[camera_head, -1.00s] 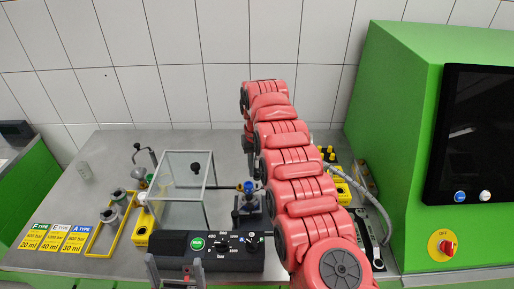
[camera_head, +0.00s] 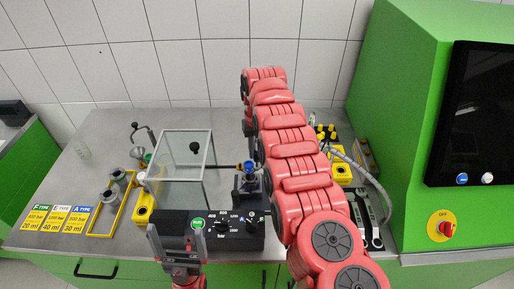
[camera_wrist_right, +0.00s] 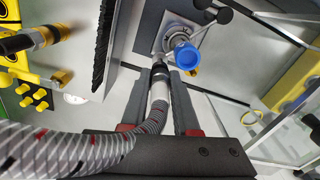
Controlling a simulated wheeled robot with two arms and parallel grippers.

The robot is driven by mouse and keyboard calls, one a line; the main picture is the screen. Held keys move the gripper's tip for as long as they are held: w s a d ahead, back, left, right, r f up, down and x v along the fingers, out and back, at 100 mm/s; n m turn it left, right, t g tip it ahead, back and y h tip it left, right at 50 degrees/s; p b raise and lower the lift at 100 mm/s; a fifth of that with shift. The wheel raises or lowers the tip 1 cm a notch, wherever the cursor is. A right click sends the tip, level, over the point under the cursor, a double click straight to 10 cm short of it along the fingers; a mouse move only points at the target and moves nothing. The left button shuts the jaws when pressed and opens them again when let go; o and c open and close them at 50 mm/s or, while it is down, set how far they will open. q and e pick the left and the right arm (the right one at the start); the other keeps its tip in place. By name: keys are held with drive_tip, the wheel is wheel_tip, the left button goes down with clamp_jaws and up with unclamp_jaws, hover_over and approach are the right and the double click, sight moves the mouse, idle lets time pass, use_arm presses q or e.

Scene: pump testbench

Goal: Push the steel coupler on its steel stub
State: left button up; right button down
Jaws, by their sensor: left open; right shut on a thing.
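In the right wrist view my right gripper (camera_wrist_right: 164,98) is shut on the end of a ribbed clear hose (camera_wrist_right: 85,145). The steel coupler (camera_wrist_right: 160,73) at the hose end shows just beyond the fingertips. It points at the valve block (camera_wrist_right: 178,38) with the blue knob (camera_wrist_right: 187,57). The steel stub lies close by the coupler there, and I cannot tell how far the coupler is on it. In the head view the red right arm hides this gripper; the blue-topped valve (camera_head: 248,168) stands left of the arm. My left gripper (camera_head: 172,238) is open and empty at the front edge.
A clear box (camera_head: 180,185) stands left of the valve. A black control box (camera_head: 235,232) lies in front. Yellow trays with metal cups (camera_head: 117,177) and type cards (camera_head: 55,218) are at left. A green cabinet (camera_head: 405,130) stands at right.

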sight(258, 157)
drive_tip(key=shift+f, duration=0.15)
drive_tip(key=shift+b, duration=0.6)
idle(0.5)
drive_tip(key=shift+f, duration=0.1)
idle(0.4)
drive_tip(key=shift+f+b, duration=0.5)
drive_tip(key=shift+f, duration=0.15)
drive_tip(key=shift+s+f+b, duration=0.1)
drive_tip(key=shift+f+b, duration=0.4)
drive_tip(key=shift+f, duration=0.15)
idle(0.7)
drive_tip(key=c, duration=0.8)
unclamp_jaws()
drive_tip(key=shift+o, duration=1)
drive_tip(key=shift+d, duration=0.1)
